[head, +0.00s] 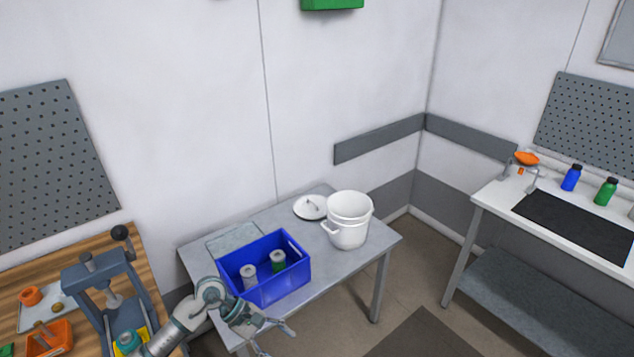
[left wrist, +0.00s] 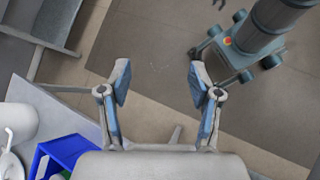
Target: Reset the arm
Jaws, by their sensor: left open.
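My left arm comes in at the lower left of the head view. Its gripper (head: 277,338) is in front of the grey table's (head: 345,266) near edge. In the left wrist view the same gripper (left wrist: 160,85) has its two fingers spread wide with nothing between them, above the floor. The right gripper is in neither view.
A blue crate (head: 292,282) on the grey table holds a grey can (head: 249,277) and a green can (head: 278,262). A white pot (head: 347,232) and a lid (head: 311,207) stand behind. A press (head: 75,283) is on the wooden bench at left; a white bench (head: 490,197) is at right.

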